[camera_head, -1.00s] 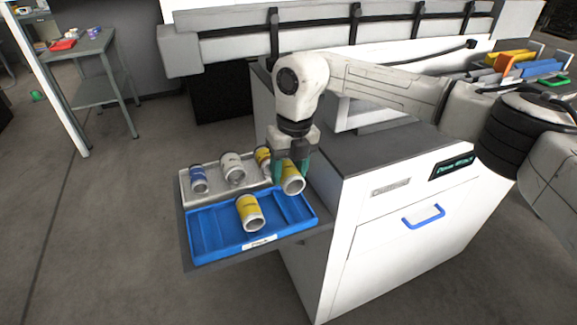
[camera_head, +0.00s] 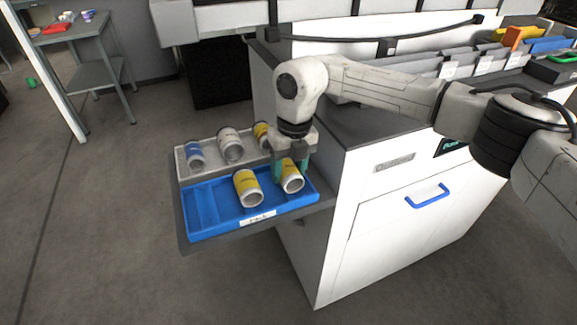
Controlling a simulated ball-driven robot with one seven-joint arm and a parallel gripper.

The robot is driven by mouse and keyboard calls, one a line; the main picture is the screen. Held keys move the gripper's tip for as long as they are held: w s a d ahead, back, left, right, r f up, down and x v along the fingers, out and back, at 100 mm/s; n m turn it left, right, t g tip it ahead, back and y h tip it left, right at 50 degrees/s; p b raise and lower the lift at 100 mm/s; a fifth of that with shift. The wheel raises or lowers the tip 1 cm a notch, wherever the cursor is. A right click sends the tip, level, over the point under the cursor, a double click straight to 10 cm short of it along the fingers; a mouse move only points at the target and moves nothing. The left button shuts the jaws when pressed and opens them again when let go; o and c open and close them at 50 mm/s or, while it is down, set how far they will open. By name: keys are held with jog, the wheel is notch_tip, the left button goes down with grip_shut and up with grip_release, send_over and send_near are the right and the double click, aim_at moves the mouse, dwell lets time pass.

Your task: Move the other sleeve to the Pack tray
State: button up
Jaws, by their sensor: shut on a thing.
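The blue Pack tray (camera_head: 205,222) lies at the front of a shelf on the white machine's left side. One yellow sleeve (camera_head: 247,187) with a pale rim lies in its middle. My gripper (camera_head: 291,172) points down and is shut on another yellow sleeve (camera_head: 292,180), at the right part of the Pack tray. I cannot tell whether this sleeve touches the tray floor. The fingers are partly hidden by the sleeve.
Behind it, a grey tray (camera_head: 184,172) holds a blue-and-white sleeve (camera_head: 195,154), a white one (camera_head: 231,146) and a yellow one (camera_head: 261,134). The white machine (camera_head: 340,240) stands close on the right. The Pack tray's left part is bare.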

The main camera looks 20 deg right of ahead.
jog(key=o, duration=1.4)
notch_tip(320, 180, up, 17)
jog(key=d+p, duration=0.1)
jog(key=p, duration=0.2)
jog(key=shift+f+p, duration=0.15)
jog(key=shift+p, duration=0.25)
